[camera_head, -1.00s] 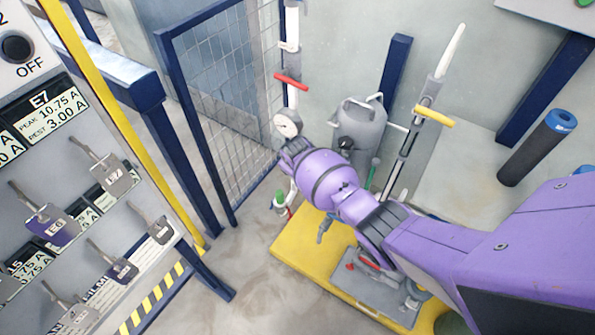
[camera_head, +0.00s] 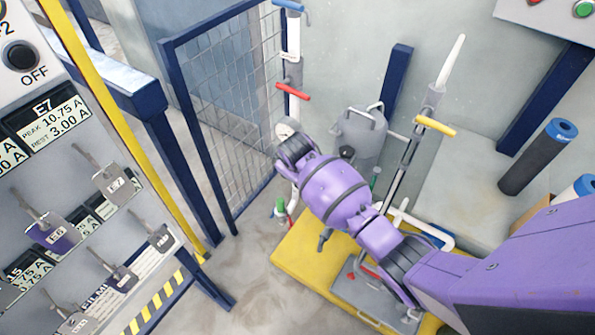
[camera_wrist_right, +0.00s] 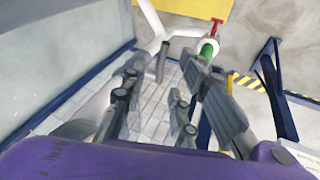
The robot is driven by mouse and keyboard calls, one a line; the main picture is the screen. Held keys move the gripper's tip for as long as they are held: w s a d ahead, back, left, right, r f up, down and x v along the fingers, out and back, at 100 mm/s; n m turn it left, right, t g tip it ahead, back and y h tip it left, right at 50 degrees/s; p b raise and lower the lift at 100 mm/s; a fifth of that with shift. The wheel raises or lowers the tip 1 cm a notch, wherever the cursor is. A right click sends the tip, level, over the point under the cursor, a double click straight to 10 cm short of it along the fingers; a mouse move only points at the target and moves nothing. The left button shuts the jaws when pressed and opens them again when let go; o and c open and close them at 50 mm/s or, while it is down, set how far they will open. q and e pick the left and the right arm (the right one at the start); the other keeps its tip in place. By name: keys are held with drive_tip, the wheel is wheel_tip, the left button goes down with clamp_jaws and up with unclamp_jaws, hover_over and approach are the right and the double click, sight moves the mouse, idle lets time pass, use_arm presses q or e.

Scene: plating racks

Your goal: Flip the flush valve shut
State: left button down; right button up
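Several valve handles show, and I cannot tell which one is the flush valve. A red handle (camera_head: 293,91) and a blue handle (camera_head: 288,5) sit on the white vertical pipe by the mesh fence. A yellow handle (camera_head: 436,125) sits on the pipe further right. Low down, a green fitting (camera_head: 280,207) is on the white pipework; the right wrist view shows a green fitting (camera_wrist_right: 209,48) with a red handle (camera_wrist_right: 217,21) beyond the fingers. My right gripper (camera_wrist_right: 167,100) is open and nothing shows between its fingertips. In the head view my purple wrist hides it. My left gripper is out of view.
A grey tank (camera_head: 361,135) stands behind the arm on a yellow platform (camera_head: 297,254). A mesh fence (camera_head: 235,100) and a control panel with keys (camera_head: 65,190) are on the left.

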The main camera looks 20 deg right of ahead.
drive_tip(key=shift+v, duration=1.35)
drive_tip(key=shift+w, duration=0.1)
